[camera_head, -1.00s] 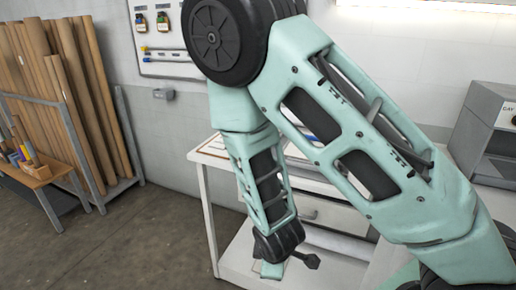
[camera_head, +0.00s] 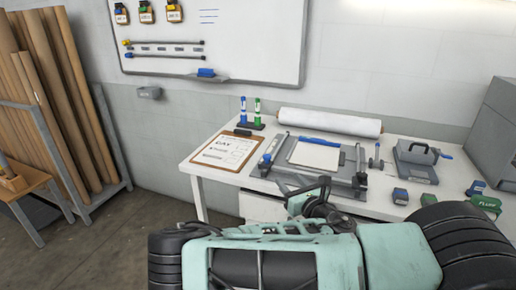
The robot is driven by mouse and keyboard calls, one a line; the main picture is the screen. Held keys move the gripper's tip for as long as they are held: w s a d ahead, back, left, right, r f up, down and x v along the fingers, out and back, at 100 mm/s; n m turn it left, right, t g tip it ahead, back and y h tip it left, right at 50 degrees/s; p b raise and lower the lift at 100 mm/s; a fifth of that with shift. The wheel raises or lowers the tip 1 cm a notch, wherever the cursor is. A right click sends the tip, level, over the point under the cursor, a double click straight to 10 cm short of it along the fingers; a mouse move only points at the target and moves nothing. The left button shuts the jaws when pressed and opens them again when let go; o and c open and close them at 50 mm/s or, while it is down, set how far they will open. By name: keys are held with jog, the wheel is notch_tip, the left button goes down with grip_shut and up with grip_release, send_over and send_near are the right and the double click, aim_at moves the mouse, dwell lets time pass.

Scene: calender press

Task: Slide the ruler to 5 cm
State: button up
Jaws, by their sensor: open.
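A grey flat cutting or ruling device (camera_head: 350,184) lies on the white table, with a pale sheet (camera_head: 314,152) on its bed. A blue bar (camera_head: 319,141) runs along its back edge, and a rail with blue parts (camera_head: 268,155) runs along its left side. I cannot tell which part is the ruler, and any scale is too small to read. My gripper (camera_head: 318,192) is at the front edge of the device, beyond my mint forearm. It is open and appears empty; its fingers are small and partly hidden. I cannot tell whether it touches the device.
A clipboard (camera_head: 226,150) lies left of the device. A grey tool with a handle (camera_head: 415,164) and small boxes (camera_head: 400,196) are on the right. A whiteboard (camera_head: 245,45) hangs above.

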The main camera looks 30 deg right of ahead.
aim_at(265, 155)
jog(key=w+b, duration=0.2)
jog(key=b, duration=0.1)
jog(key=w+b, duration=0.1)
jog(key=b, duration=0.2)
jog(key=w+b, duration=0.2)
jog(key=b, duration=0.1)
jog(key=shift+w+d+f, duration=0.3)
jog(key=w, duration=0.3)
jog(key=w+d+p, duration=0.1)
jog(key=w, duration=0.3)
jog(key=w+p, duration=0.1)
jog(key=w, duration=0.2)
jog(key=shift+w+d+r, duration=0.15)
jog(key=shift+w+r, duration=0.05)
jog(key=shift+r, duration=0.2)
jog(key=shift+w, duration=0.6)
